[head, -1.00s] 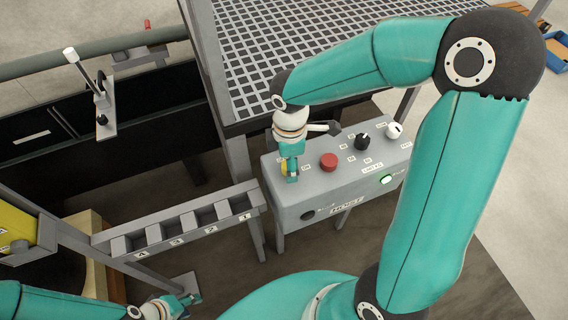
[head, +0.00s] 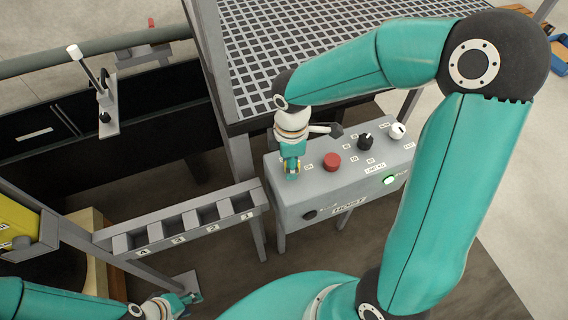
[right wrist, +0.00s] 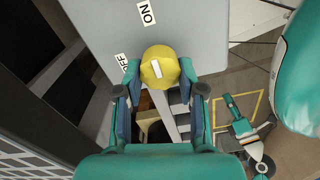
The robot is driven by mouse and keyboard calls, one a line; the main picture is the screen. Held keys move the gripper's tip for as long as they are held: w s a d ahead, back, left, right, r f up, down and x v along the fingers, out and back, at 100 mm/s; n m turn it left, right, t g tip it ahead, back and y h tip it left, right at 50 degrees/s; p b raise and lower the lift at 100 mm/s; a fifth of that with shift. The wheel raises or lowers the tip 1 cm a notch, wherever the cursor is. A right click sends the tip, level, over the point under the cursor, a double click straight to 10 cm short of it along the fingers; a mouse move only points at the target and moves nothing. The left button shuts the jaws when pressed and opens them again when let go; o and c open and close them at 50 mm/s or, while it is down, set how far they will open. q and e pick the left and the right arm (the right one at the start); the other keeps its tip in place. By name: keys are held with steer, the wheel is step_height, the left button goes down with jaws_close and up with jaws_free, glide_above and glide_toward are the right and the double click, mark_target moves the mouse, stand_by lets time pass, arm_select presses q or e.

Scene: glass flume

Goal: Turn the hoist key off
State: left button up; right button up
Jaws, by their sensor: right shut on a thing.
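The hoist key is a round yellow knob (right wrist: 160,67) with a white mark on the top face of the grey hoist box (head: 310,202). In the right wrist view its white mark points up toward the ON label (right wrist: 147,12); the OFF label (right wrist: 124,64) lies to its left. My right gripper (head: 291,172) is over the left end of the box, its fingers shut on the knob's sides, and mostly hides the knob in the head view. My left gripper (head: 188,299) is low at the left, away from the box; its finger opening is too small to judge.
The box also carries a red button (head: 332,162), a black knob (head: 365,142), a white knob (head: 397,131) and a lit green lamp (head: 390,181). A grey numbered rack (head: 187,220) stands left of the box. A metal grating (head: 300,50) rises behind it.

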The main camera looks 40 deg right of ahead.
steer(key=shift+w+d+r+m+b, duration=0.2)
steer(key=shift+d+m+b, duration=0.1)
steer(key=shift+m, duration=0.3)
stand_by(1.3)
steer(key=o, duration=1.1)
steer(key=shift+o, duration=0.2)
steer(key=shift+s+f, duration=0.1)
step_height(320, 180, up, 12)
